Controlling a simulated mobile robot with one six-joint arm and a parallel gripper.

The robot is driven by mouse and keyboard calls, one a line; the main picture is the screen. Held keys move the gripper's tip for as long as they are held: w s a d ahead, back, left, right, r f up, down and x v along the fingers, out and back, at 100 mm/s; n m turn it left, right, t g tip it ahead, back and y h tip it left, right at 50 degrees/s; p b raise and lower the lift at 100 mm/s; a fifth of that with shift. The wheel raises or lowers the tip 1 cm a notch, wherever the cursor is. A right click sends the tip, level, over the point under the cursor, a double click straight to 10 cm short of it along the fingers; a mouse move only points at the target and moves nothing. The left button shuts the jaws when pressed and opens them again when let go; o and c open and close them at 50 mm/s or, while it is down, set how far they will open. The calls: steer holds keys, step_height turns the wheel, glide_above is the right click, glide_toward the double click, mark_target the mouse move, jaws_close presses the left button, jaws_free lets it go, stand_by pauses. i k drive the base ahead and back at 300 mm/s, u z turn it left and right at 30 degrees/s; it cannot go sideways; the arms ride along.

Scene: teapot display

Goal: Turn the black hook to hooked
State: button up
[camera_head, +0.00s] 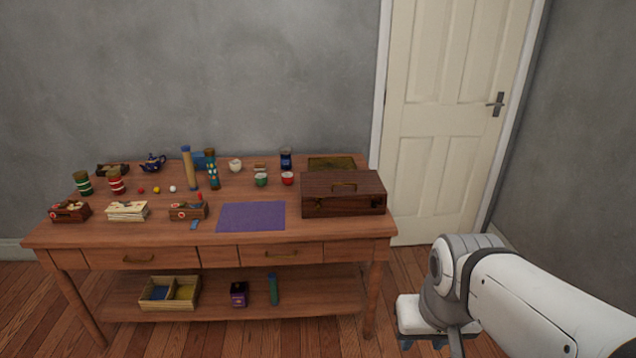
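A dark brown wooden box (343,197) with a brass-coloured handle on its lid stands at the right end of the table. Its lid looks down. A small dark fitting (376,204) shows on the box's front near the right end; it may be the black hook, but it is too small to tell its shape or position. My gripper (436,345) is low at the bottom right, beside the table and well apart from the box. Its fingertips are cut off by the picture's bottom edge, so I cannot tell whether it is open.
The wooden table (330,231) holds a purple mat (252,216), cups, jars, a blue teapot (153,162) and small boxes. A divided tray (170,292) sits on the lower shelf. A white door (455,120) is behind. Floor right of the table is clear except for my arm.

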mark_target(374, 204)
steer(key=u, duration=0.15)
steer(key=i, duration=1)
steer(key=u, duration=0.05)
steer(key=k, duration=0.8)
steer(key=z, duration=1)
steer(key=k, duration=0.25)
steer(key=u, duration=2)
steer(key=i, duration=1.15)
steer(key=z, duration=0.6)
steer(key=i, duration=0.7)
steer(key=z, duration=0.55)
